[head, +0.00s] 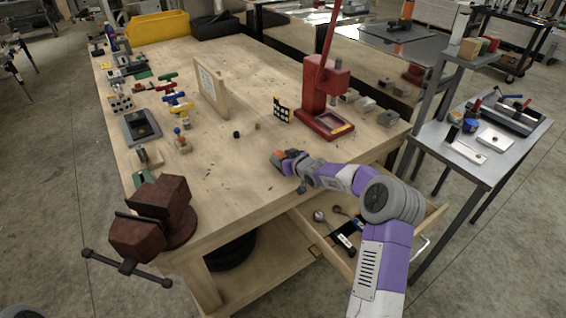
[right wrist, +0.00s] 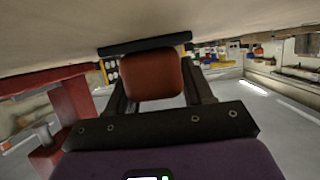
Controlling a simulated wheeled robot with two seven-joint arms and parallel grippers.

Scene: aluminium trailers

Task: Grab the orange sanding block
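The orange sanding block (head: 280,154) is near the front right part of the wooden workbench, at my right gripper (head: 287,158). In the right wrist view the block (right wrist: 151,77) shows as a rounded orange-brown body with a wider black strip along its table side. The two dark fingers of my right gripper (right wrist: 155,82) stand on either side of the block and appear closed against its sides. The block is at or very near the bench top; I cannot tell whether any gap is under it. My left gripper is not in view.
The wooden bench (head: 235,150) has free room left of the gripper. A red arbor press (head: 325,100) stands behind it. A dark red vise (head: 152,217) is at the front left corner. An open drawer (head: 330,250) with tools sticks out below my right arm.

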